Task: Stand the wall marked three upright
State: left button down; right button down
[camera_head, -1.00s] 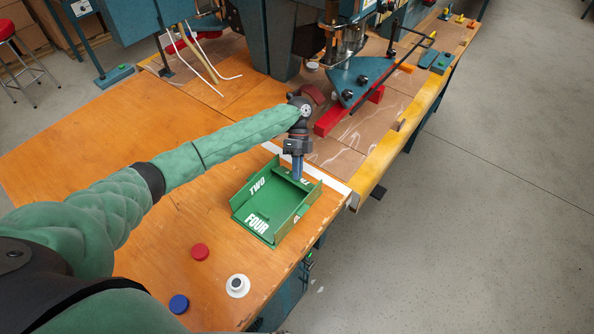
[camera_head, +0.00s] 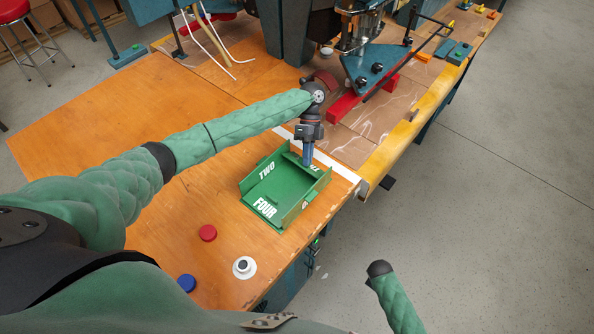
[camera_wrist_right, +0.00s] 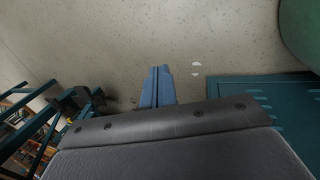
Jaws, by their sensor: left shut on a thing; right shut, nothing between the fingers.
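A green box-like part (camera_head: 268,191) lies on the wooden bench. White lettering marks its panels: TWO (camera_head: 267,170) at the back left and FOUR (camera_head: 267,208) at the front. A right-hand panel (camera_head: 310,200) stands up, its marking mostly hidden. The back-right panel (camera_head: 316,171) has lettering partly covered by my left gripper (camera_head: 307,162), so I cannot read it fully. My left gripper points down with its blue fingers shut on that panel. My right gripper (camera_wrist_right: 157,88) is shut and empty over the floor, away from the bench.
A red disc (camera_head: 208,233), a blue disc (camera_head: 187,283) and a white round piece with a dark centre (camera_head: 244,267) lie on the bench front. A clamp rig with a blue plate (camera_head: 374,70) and red bar (camera_head: 344,107) stands behind. The bench's left is clear.

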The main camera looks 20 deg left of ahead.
jog(key=w+a+r+n+t+h, duration=0.2)
jog(key=w+a+r+n, duration=0.4)
jog(key=r, duration=0.8)
jog(key=w+a+r+n+t+h, duration=0.1)
jog(key=w+r+n+h, duration=0.15)
jog(key=w+r, duration=0.8)
jog(key=w+a+r+n+t+h, duration=0.2)
jog(key=w+a+r+n, duration=0.3)
jog(key=r, duration=1.2)
jog(key=s+a+r+n+t, duration=0.1)
jog(key=s+a+r, duration=0.2)
jog(key=a+r, duration=0.5)
jog(key=s+a+n+g+y, duration=0.1)
jog(key=s+a+n+y, duration=0.15)
jog(key=s+a, duration=0.5)
jog(key=s+a+n+g+y, duration=0.1)
jog(key=s+a+g+y, duration=0.3)
jog(key=a, duration=0.7)
jog(key=w+f, duration=0.1)
jog(key=f, duration=0.2)
jog(key=w+d+f+t, duration=0.1)
jog(key=w+f, duration=0.1)
jog(key=f, duration=0.1)
jog(key=w+f+t+h, duration=0.1)
jog(key=f, duration=0.1)
jog(key=shift+w+d+f, duration=0.15)
jog(key=shift+d+f, duration=0.15)
jog(key=shift+f, duration=0.1)
jog(key=shift+r, duration=0.1)
